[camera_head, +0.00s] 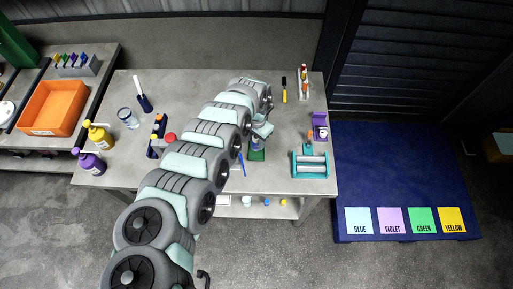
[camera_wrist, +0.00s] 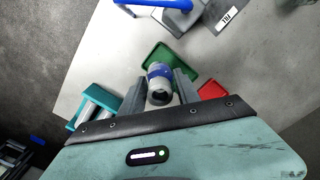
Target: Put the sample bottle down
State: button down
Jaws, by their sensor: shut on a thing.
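The sample bottle (camera_wrist: 159,72), whitish with a blue band and a grey top, is between the two fingers of my gripper (camera_wrist: 160,88) in the wrist view. My gripper is shut on it. A green tray (camera_wrist: 182,65) lies just beyond and around the bottle in that view. In the head view my gripper (camera_head: 262,132) is over the middle right of the table, with the green tray (camera_head: 257,156) right below it. The bottle is mostly hidden there by my gripper. I cannot tell whether the bottle's base touches the tray.
A teal device with rollers (camera_head: 310,166) stands right of the tray. A violet holder (camera_head: 320,120) and a vial rack (camera_head: 303,82) are farther right and back. The table (camera_head: 195,85) is clear at the back.

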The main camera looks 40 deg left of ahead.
notch_tip(320, 180, down, 6)
jog(key=shift+f+b, duration=0.2)
jog(key=shift+b, duration=0.65)
jog(key=shift+s+f, duration=0.1)
jog(key=c, duration=0.9)
grip_release()
notch_tip(320, 180, up, 11)
jog(key=shift+a+f+p, duration=0.1)
jog(key=shift+p, duration=1)
jog(key=shift+r, duration=0.7)
